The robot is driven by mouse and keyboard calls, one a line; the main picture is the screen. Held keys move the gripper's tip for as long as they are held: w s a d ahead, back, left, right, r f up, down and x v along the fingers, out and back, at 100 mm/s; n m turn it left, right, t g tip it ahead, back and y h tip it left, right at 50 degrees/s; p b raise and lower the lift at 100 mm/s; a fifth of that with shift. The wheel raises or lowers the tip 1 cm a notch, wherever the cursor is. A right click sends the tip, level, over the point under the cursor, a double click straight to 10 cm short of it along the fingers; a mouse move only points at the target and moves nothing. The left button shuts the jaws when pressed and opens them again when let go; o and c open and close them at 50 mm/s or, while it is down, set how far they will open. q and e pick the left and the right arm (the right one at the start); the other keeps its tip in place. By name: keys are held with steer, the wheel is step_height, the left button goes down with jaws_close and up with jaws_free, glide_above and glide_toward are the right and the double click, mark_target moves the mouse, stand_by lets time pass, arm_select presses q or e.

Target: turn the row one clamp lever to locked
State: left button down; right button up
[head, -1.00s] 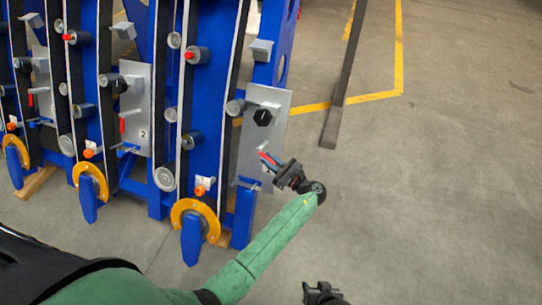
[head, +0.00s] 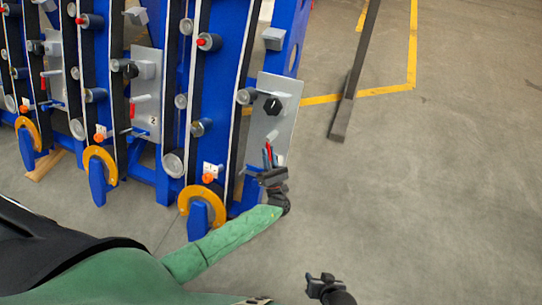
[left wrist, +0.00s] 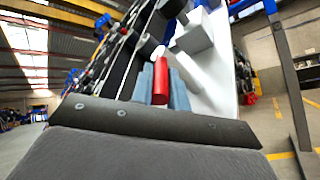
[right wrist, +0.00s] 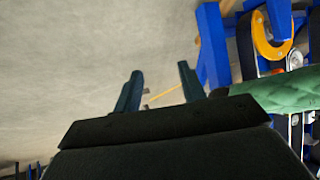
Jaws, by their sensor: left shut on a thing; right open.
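The row one clamp lever has a red handle (head: 266,155), low on the silver plate (head: 284,98) of the right-hand row. My left gripper (head: 270,160) is shut on this handle from below, and the handle stands close to upright. In the left wrist view, the red handle (left wrist: 160,82) stands between the blue-grey fingers of the gripper (left wrist: 163,88). The lever's pivot is hidden behind the gripper. My right gripper (head: 321,281) is open and empty over the floor, and its parted fingers show in the right wrist view (right wrist: 160,88).
A black knob (head: 273,105) sits above the lever on the same plate. Further left, a plate marked 2 (head: 146,88) carries its own red lever (head: 132,108). An orange ring (head: 186,200) is at the row's foot.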

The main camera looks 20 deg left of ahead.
arm_select(q)
steer(key=shift+a+m+t+h, duration=0.1)
steer(key=shift+m+t+h, duration=0.5)
steer(key=shift+m+h, duration=0.15)
arm_select(e)
steer(key=shift+f, duration=0.75)
steer(key=shift+s, duration=0.1)
arm_select(q)
steer(key=c, duration=1.4)
jaws_free()
steer(key=shift+o, duration=0.2)
steer(key=shift+f, duration=0.1)
steer(key=shift+s+f, duration=0.2)
steer(key=b+v, duration=0.2)
steer(key=v, duration=0.5)
arm_select(e)
step_height(320, 180, down, 7)
steer(key=t, duration=0.1)
steer(key=shift+s, duration=0.35)
arm_select(q)
steer(key=shift+f, duration=0.1)
